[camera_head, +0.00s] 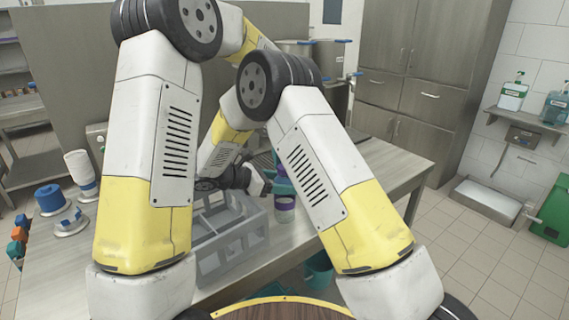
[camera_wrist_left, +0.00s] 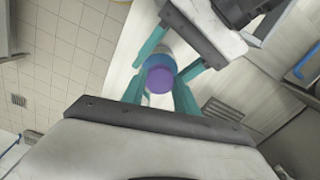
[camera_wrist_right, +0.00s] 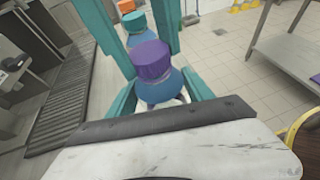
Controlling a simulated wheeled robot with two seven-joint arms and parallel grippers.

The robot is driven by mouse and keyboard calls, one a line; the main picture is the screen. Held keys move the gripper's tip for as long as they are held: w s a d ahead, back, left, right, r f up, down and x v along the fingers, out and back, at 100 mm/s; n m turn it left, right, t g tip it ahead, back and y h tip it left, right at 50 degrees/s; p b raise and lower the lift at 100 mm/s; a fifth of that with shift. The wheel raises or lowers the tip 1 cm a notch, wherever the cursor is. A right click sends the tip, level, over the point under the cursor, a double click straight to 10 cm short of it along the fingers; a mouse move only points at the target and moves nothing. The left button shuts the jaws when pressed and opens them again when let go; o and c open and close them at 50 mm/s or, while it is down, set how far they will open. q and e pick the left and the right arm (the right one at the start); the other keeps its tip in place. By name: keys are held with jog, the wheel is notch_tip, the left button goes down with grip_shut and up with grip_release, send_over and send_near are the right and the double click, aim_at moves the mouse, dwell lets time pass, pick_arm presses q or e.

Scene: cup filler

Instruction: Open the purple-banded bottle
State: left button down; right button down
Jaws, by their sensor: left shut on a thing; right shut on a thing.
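The purple-banded bottle (camera_head: 285,203) stands upright on the table, right of a grey rack, in the head view. Its purple cap (camera_wrist_right: 152,60) and blue shoulder show in the right wrist view, and the cap (camera_wrist_left: 160,80) shows nearly end-on in the left wrist view. The cap appears to be on the bottle. My left gripper (camera_wrist_left: 160,88) is shut with its teal fingers on both sides of the cap. My right gripper (camera_wrist_right: 163,88) is shut with its teal fingers around the bottle below the cap. My arms hide part of the grip in the head view.
The grey divided rack (camera_head: 232,240) stands close left of the bottle. A blue-topped item (camera_head: 50,198) and a white stack (camera_head: 80,170) stand at the table's left. A teal bin (camera_head: 318,272) is below the table edge. The table's right end is clear.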

pick_arm(q)
jog(key=shift+r, duration=0.1)
jog(key=shift+r, duration=1.05)
jog(key=shift+r, duration=2)
pick_arm(e)
jog(key=shift+c, duration=1.6)
grip_release()
